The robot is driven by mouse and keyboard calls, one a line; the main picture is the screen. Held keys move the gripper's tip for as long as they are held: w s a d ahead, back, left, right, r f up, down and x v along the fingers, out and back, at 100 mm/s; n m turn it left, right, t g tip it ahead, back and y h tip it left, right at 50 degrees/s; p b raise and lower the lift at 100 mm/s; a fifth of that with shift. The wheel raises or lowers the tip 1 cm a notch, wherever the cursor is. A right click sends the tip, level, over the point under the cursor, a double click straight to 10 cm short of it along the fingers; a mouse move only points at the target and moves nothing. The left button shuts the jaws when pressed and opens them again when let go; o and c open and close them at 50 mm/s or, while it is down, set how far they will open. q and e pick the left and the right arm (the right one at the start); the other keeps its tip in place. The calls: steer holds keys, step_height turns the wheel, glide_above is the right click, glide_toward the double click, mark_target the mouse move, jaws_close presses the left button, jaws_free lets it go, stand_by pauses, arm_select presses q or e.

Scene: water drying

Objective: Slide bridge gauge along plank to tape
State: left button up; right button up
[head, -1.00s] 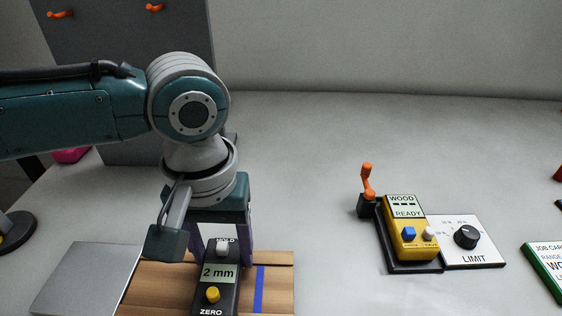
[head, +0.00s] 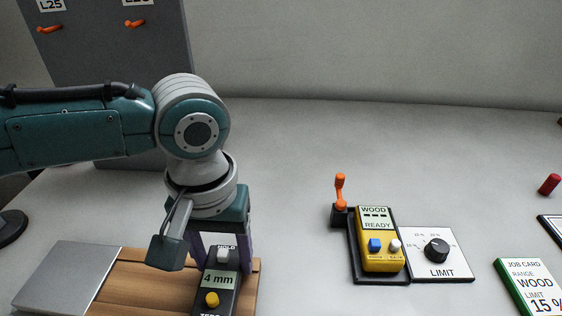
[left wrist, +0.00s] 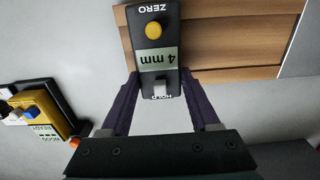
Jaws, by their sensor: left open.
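The black bridge gauge (head: 219,286) stands on the wooden plank (head: 136,285), towards its right end, and its display reads 4 mm. It has a white HOLD button and a yellow ZERO button; it also shows in the left wrist view (left wrist: 154,42). My left gripper (head: 222,250) is open at the gauge's HOLD end. In the left wrist view its two purple fingers (left wrist: 160,80) reach either side of that end; whether they touch it I cannot tell. The blue tape does not show now, apparently hidden by the gauge. My right gripper is not in view.
A grey metal plate (head: 67,278) lies at the plank's left end. To the right are a yellow wood meter (head: 380,258) in a black holder, an orange lever (head: 340,188), a LIMIT dial (head: 436,251) and a job card (head: 530,288). The table between plank and meter is clear.

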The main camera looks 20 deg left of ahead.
arm_select(q)
steer(key=o, duration=0.5)
steer(key=shift+o, duration=0.2)
step_height(320, 180, up, 10)
steer(key=p, duration=0.3)
stand_by(0.3)
